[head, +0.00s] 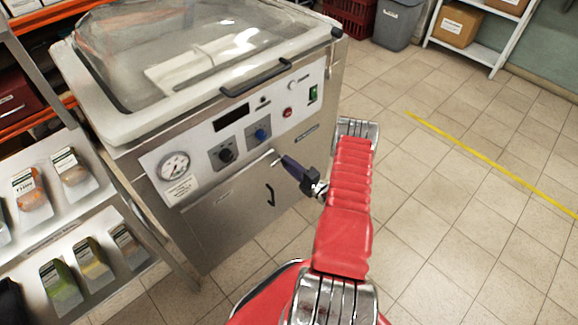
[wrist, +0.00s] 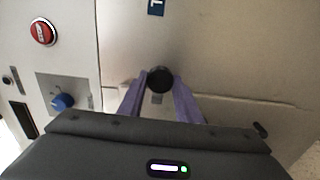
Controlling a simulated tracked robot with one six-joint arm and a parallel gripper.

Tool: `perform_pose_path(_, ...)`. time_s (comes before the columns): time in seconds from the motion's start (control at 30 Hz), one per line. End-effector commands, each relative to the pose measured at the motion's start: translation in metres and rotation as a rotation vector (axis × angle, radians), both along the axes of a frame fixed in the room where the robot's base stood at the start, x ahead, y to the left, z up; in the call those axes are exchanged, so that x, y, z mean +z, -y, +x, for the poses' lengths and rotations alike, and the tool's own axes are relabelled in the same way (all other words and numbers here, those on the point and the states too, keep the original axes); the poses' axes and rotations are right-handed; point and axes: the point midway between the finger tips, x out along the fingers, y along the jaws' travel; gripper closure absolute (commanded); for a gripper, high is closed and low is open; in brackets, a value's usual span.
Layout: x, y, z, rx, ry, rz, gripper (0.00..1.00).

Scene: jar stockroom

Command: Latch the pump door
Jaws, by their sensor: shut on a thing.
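The pump door (head: 235,210) is the steel panel low on the front of the vacuum machine, with a small black pull handle (head: 270,193). The handle also shows at the right in the wrist view (wrist: 260,130). My gripper (head: 286,161) has purple fingers and is at the door's upper right, just below the control panel. In the wrist view the fingers are shut on a dark round knob (wrist: 160,79), which seems to be the door latch. The fingers hide most of the latch in the head view. A door edge (wrist: 255,104) runs right from the knob; I cannot tell whether it sits flush.
The control panel (head: 205,150) with a gauge (head: 174,167), a blue knob (head: 262,134) and a red button (head: 287,112) is close above my gripper. A shelf with packed goods (head: 50,250) stands at the left. The tiled floor at the right is clear.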

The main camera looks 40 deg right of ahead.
Motion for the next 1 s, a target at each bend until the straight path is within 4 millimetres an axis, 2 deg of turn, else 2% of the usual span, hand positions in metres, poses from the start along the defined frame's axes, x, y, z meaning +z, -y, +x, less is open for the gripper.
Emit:
perform_pose_path(0.03, -0.003, 0.003, -0.001, -0.009, -0.007, 0.001, 0.92)
perform_pose_path(0.07, -0.003, 0.003, -0.001, -0.009, -0.007, 0.001, 0.68)
perform_pose_path(0.3, -0.002, 0.001, -0.001, -0.005, -0.004, 0.001, 0.51)
perform_pose_path(0.67, -0.001, 0.001, -0.004, -0.003, -0.002, 0.0, 0.5)
perform_pose_path(0.87, -0.001, 0.002, -0.025, -0.005, -0.003, 0.002, 0.5)
perform_pose_path(1.0, -0.002, 0.003, -0.047, -0.006, -0.004, 0.002, 0.5)
